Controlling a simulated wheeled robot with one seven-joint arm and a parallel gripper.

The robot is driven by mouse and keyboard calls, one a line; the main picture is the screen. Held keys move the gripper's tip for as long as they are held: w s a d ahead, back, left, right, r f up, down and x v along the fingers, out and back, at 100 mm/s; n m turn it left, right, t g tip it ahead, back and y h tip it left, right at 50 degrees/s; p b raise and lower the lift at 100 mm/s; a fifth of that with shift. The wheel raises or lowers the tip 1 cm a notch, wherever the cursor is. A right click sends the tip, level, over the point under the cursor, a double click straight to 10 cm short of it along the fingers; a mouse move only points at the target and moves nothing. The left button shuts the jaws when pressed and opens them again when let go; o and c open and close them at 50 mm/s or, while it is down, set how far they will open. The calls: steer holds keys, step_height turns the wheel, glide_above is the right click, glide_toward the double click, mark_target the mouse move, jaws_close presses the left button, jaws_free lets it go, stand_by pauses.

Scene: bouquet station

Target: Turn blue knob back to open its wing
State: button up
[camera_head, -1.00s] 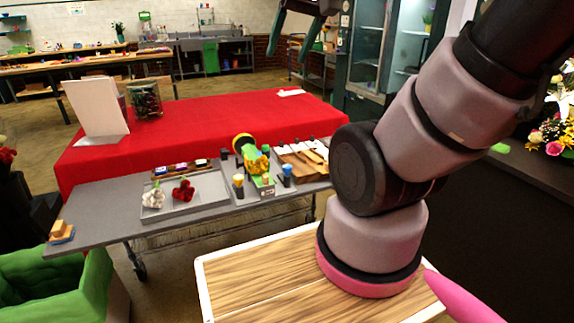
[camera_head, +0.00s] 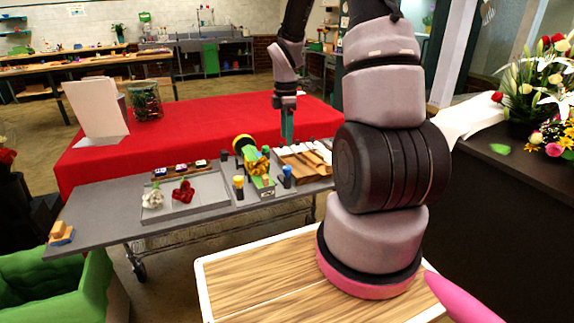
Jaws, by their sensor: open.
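The blue knob (camera_head: 287,172) is small and stands at the front of the grey table, right of a green holder (camera_head: 262,184) with yellow pieces on it. A matching yellow knob (camera_head: 239,182) stands left of the holder. Which part is the blue knob's wing is too small to tell. My gripper (camera_head: 287,130) points down with teal fingers, open and empty. In the picture it is above the blue knob and apart from it, in front of the red cloth. The fingers overlap from this side, so the gap between them is hidden.
A wooden rack with tools (camera_head: 305,160) lies right of the blue knob. A grey tray (camera_head: 205,201) with a white and a red flower is to the left. A red-covered table (camera_head: 200,128) is behind. A green bin (camera_head: 50,290) stands at the lower left.

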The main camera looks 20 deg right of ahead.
mark_target(287, 167)
steer(key=f, duration=1.1)
steer(key=shift+s, duration=0.2)
jaws_close()
